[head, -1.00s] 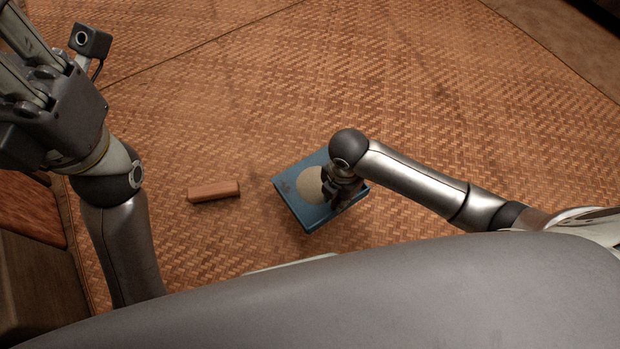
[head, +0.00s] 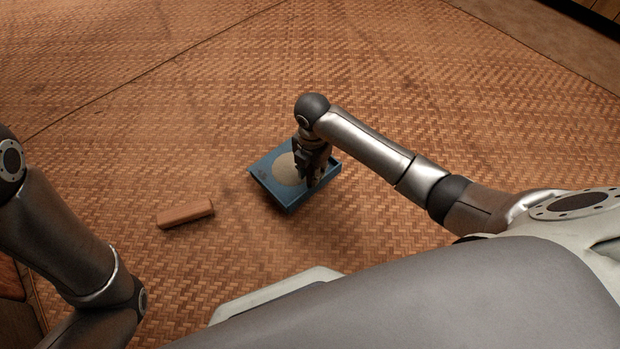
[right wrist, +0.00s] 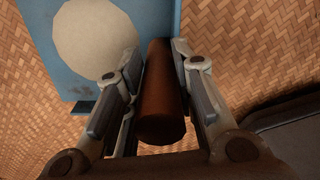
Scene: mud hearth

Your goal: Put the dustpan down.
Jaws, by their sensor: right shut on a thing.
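The blue dustpan (head: 263,174) is in the middle of the head view, with a pale round patch (head: 288,170) on its pan. My right gripper (head: 312,168) reaches down to its near right side. In the right wrist view its brown round handle (right wrist: 160,105) lies between the two fingers, and the gripper is shut on it. The blue pan (right wrist: 150,18) shows beyond the fingers. I cannot tell for sure whether the pan touches the mat or hangs just above it. My left arm shows at the left edge of the head view, but its gripper is out of view.
A reddish-brown block (head: 185,214) lies on the woven mat (head: 400,100), left of the dustpan and apart from it. The mat is clear beyond the dustpan and to its right. A dark edge (head: 590,12) runs along the far right corner.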

